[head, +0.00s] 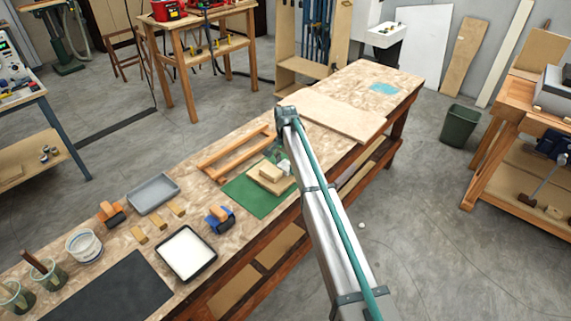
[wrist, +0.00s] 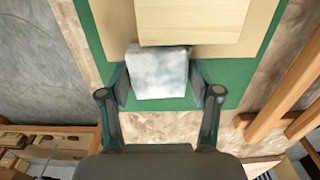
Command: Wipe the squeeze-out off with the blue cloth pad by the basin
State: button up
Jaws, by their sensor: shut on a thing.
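My gripper (wrist: 159,88) is shut on a pale, blue-white mottled cloth pad (wrist: 158,75), a squarish block between the fingers. The pad also shows as a small whitish shape in the head view (head: 284,168). Pale wooden pieces (wrist: 195,22) lie just beyond the pad in the wrist view. Their near edge meets the pad's far edge in the picture; I cannot tell whether they touch. In the head view these pieces (head: 268,179) form a low stack on the green mat (head: 245,200). No squeeze-out can be made out. The grey basin (head: 153,194) stands farther left on the bench.
Wooden bars (head: 235,150) lie behind the mat. A wide wooden board (head: 335,115) lies to its right. A white-filled tray (head: 187,253), a blue-and-orange object (head: 219,218) and small wood blocks (head: 158,223) stand to its left. My arm hides part of the bench.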

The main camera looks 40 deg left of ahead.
jog(key=shift+a, duration=0.15)
jog(key=shift+a, duration=0.7)
jog(key=shift+a, duration=0.15)
jog(key=shift+a+f, duration=0.1)
jog(key=shift+a, duration=0.6)
jog(key=shift+a, duration=0.15)
jog(key=shift+a, duration=0.65)
jog(key=shift+d, duration=0.2)
jog(key=shift+d, duration=0.7)
